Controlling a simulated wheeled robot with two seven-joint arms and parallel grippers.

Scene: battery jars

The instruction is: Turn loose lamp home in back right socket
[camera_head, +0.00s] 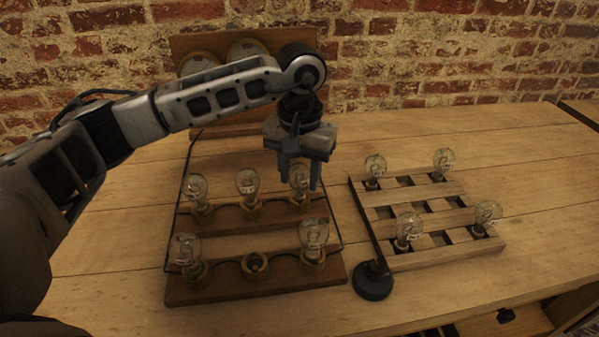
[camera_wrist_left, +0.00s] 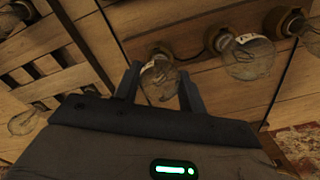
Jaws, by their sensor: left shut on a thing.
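The back right lamp (camera_head: 299,175), a clear glass bulb, stands in the back right socket (camera_head: 299,198) of the dark wooden lamp board (camera_head: 240,293). My left gripper (camera_head: 299,186) points down over it, its two fingers shut on the glass from both sides. In the left wrist view the lamp (camera_wrist_left: 158,82) sits between the fingertips, base toward its socket. It looks about upright; how deep its thread sits cannot be told. My right gripper is not in view.
Other lamps stand close by in the back middle (camera_head: 247,182), back left (camera_head: 197,187), front left (camera_head: 185,249) and front right (camera_head: 313,234) sockets. The front middle socket (camera_head: 255,263) is empty. A slatted rack (camera_head: 450,258) with several bulbs and a black disc (camera_head: 373,283) lie right.

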